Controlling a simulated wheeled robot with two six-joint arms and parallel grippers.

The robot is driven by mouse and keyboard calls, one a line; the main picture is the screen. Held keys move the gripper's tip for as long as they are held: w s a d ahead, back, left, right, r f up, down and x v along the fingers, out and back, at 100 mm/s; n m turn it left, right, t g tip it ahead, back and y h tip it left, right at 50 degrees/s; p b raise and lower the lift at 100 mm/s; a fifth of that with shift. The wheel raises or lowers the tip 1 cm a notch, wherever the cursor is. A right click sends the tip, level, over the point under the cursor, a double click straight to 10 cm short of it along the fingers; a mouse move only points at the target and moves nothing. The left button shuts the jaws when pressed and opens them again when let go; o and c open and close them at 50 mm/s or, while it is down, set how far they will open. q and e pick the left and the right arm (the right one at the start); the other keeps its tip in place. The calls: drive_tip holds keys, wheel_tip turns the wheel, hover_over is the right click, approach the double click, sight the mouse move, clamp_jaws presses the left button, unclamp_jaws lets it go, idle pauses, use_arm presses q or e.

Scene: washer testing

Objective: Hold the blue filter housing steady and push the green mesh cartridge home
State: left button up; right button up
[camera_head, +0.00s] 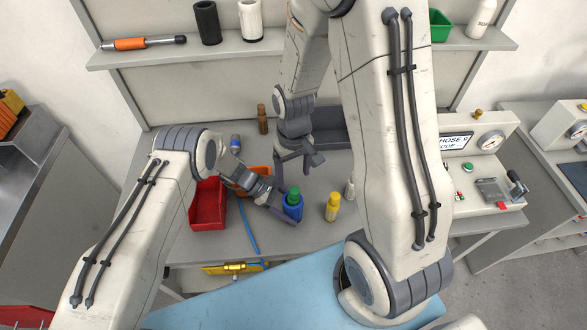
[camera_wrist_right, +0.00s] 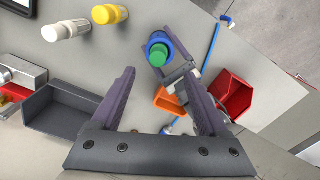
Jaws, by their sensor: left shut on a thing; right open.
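The blue filter housing (camera_head: 292,212) stands upright near the middle of the bench. The green mesh cartridge (camera_head: 294,193) is in its top, with its green end standing above the blue rim. In the right wrist view the housing (camera_wrist_right: 154,38) and the cartridge (camera_wrist_right: 159,55) show beyond my open fingers. My left gripper (camera_head: 284,208) is shut on the housing from the left, low on its body. My right gripper (camera_head: 298,160) is open and empty, behind and above the housing; its two fingers (camera_wrist_right: 161,73) are wide apart and apart from the cartridge.
A red bin (camera_head: 207,212) and an orange bin (camera_head: 256,180) stand left of the housing. A yellow fitting (camera_head: 333,207) and a white fitting (camera_head: 350,188) stand to its right. A grey tray (camera_head: 332,124) is behind.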

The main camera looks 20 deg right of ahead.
sight(295, 190)
drive_tip(key=shift+r, duration=0.55)
drive_tip(key=shift+n, duration=0.4)
drive_tip(key=c, duration=1.1)
drive_tip(key=shift+n, duration=0.5)
clamp_jaws()
drive_tip(key=n, duration=0.5)
drive_tip(key=shift+d+f, duration=0.1)
drive_tip(key=shift+f, duration=0.05)
drive_tip(key=n, duration=0.6)
drive_tip(key=shift+d+f+n, duration=0.1)
drive_tip(key=shift+f+n, duration=0.15)
drive_tip(key=shift+n, duration=0.05)
drive_tip(key=shift+f, duration=1.5)
drive_tip(key=shift+f, duration=1.8)
drive_tip(key=shift+r, duration=3.05)
